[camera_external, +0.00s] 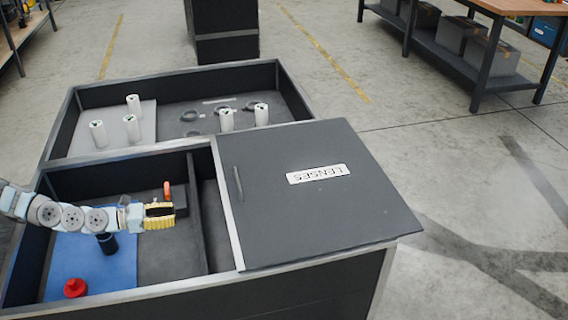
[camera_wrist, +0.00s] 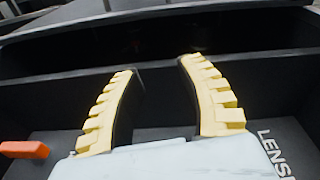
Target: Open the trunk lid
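The dark trunk lid (camera_external: 320,210) lies flat and closed over the right part of the trunk in the external view. It bears a white LENSES label (camera_external: 316,174) and a slim bar handle (camera_external: 238,183) near its left edge. My gripper (camera_external: 172,214) is over the open compartment left of the lid, apart from the handle. In the wrist view my gripper (camera_wrist: 157,75) has its two yellow ridged fingers spread, with nothing between them. Dark walls lie beyond the fingers, and the handle cannot be made out there.
An orange piece (camera_external: 167,189) is in the open compartment; it also shows in the wrist view (camera_wrist: 24,149). A blue mat (camera_external: 110,265) holds a red knob (camera_external: 75,288) and a black cylinder (camera_external: 107,243). Several white cylinders stand in the back compartment. A divider wall (camera_external: 197,225) stands between gripper and lid.

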